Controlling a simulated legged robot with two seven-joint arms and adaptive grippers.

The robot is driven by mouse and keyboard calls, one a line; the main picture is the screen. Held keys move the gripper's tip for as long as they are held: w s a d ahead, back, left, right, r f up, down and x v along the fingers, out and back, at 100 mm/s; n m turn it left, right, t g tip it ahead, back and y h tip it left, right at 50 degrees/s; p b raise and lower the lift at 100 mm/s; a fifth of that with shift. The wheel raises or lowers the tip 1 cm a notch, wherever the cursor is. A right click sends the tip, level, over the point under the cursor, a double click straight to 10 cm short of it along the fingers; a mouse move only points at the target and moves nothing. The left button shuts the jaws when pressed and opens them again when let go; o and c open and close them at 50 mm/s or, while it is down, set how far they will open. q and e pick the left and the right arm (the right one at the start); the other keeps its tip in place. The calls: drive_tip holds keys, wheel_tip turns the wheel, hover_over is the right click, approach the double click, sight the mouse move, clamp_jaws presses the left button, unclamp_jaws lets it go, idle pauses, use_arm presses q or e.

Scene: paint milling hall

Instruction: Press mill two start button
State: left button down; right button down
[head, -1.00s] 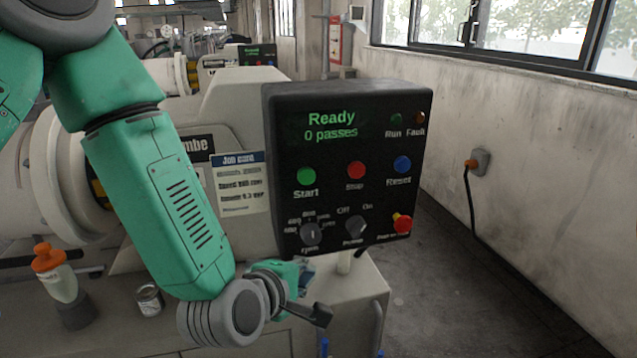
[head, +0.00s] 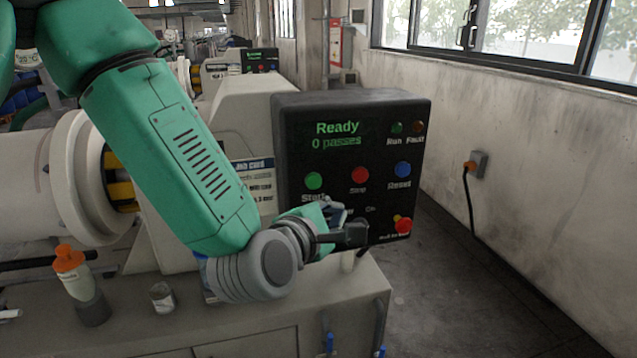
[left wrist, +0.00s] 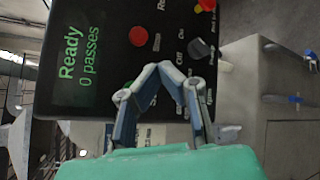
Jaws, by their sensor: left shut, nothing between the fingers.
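The black control panel (head: 355,125) faces me and reads "Ready, 0 passes". Its green Start button (head: 313,180) is uncovered, left of the red Stop button (head: 360,175) and blue Reset button (head: 403,169). My left gripper (head: 362,234) is shut and empty, in front of the panel's lower part, below the buttons. It hides most of the knobs. In the left wrist view the shut fingers (left wrist: 165,70) point at the panel (left wrist: 95,20), which appears turned sideways; the Stop button (left wrist: 138,36) shows there. I cannot tell whether the fingers touch the panel. My right gripper is not in view.
A red-and-yellow emergency stop (head: 403,225) sits at the panel's lower right. An orange-capped bottle (head: 75,275) and a small can (head: 162,297) stand on the bench at left. A similar panel (head: 260,60) is farther back. Floor (head: 460,290) to the right is clear.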

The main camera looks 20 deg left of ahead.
sight(316, 186)
use_arm(q)
drive_tip(key=w+a, duration=0.2)
drive_tip(key=w, duration=0.1)
drive_tip(key=w+a, duration=0.3)
drive_tip(key=shift+w+a+f, duration=0.1)
drive_tip(key=shift+w, duration=0.25)
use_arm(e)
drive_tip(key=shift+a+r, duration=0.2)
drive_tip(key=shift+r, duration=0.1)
use_arm(q)
drive_tip(key=shift+a, duration=0.1)
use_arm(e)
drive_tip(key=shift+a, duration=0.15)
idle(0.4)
use_arm(q)
drive_tip(key=shift+w+a, duration=0.1)
drive_tip(key=shift+w, duration=0.15)
drive_tip(key=shift+w+a, duration=0.3)
drive_tip(key=shift+w, duration=0.1)
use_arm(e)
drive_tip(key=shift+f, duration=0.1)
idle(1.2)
